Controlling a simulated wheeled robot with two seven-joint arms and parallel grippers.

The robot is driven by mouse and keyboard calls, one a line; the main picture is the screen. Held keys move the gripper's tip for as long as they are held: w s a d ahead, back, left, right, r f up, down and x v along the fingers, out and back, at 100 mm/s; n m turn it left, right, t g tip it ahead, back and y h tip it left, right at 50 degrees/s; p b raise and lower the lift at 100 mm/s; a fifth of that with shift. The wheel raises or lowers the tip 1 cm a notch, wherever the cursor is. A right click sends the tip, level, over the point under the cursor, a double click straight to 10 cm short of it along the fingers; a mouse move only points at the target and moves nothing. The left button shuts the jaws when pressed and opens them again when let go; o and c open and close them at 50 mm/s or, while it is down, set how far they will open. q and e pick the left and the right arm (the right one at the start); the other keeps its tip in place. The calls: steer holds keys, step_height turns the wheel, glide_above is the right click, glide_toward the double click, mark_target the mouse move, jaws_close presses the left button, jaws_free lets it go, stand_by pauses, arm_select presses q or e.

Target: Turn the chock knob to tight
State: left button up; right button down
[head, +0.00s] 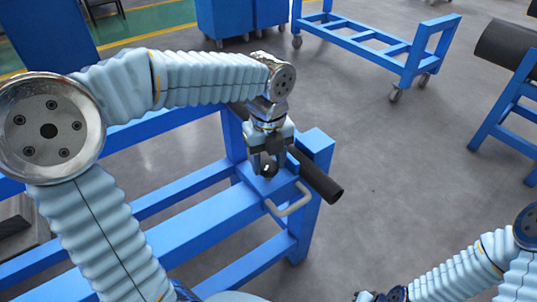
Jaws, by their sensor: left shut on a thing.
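My left gripper (267,168) points down over the corner of the blue steel stand, its fingers closed on the chock knob. The knob is small and almost wholly hidden between the dark fingertips, so its turn position cannot be read. A dark round bar or pipe (320,183) passes behind the gripper and sticks out past the stand's right end.
A blue wheeled cart (360,42) stands farther back, and another blue stand with a dark cylinder (503,45) is at the right. The grey floor between is clear.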

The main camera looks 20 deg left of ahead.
mark_target(268, 165)
arm_select(q)
steer(key=shift+m+p, duration=0.85)
steer(key=shift+m, duration=1.35)
steer(key=o, duration=1)
steer(key=shift+o, duration=0.2)
step_height(268, 165, up, 14)
steer(key=shift+f, duration=0.15)
